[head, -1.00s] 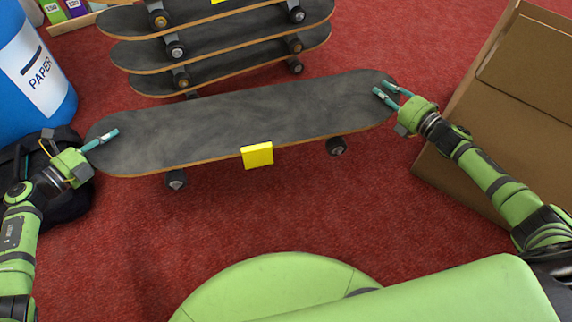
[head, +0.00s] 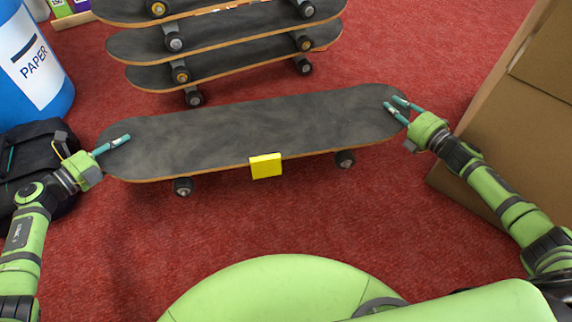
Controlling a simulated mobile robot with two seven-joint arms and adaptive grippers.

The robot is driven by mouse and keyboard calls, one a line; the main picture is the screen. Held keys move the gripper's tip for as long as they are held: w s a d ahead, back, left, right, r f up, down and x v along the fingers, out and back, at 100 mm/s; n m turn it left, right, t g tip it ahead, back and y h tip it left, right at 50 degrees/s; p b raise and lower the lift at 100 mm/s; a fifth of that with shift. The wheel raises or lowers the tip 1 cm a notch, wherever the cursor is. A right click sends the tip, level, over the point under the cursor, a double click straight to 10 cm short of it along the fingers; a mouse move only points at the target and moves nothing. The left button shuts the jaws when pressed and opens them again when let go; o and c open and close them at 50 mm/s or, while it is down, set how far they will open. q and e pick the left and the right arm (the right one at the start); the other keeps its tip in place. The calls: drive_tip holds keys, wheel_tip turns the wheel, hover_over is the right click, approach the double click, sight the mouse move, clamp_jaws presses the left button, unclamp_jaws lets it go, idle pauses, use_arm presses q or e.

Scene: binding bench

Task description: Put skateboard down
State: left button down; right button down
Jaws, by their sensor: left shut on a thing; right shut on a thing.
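A skateboard (head: 215,139) with a dark grey deck spans the middle of the head view, its deck facing up and wheels below. A yellow tag (head: 266,166) is on its near edge. My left gripper (head: 115,145) is shut on the skateboard's left end. My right gripper (head: 399,107) is shut on its right end. The board slopes slightly up to the right in the picture. I cannot tell whether its wheels touch the red carpet.
A stack of skateboards (head: 215,46) stands just behind. A blue paper bin (head: 62,92) and a black bag (head: 30,151) are at the left. A cardboard box (head: 510,125) stands at the right. Red carpet (head: 250,225) is clear in front.

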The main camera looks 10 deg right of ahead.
use_arm(q)
drive_tip(key=shift+d+r, duration=0.1)
drive_tip(key=shift+d, duration=0.05)
use_arm(e)
drive_tip(key=shift+a, duration=0.15)
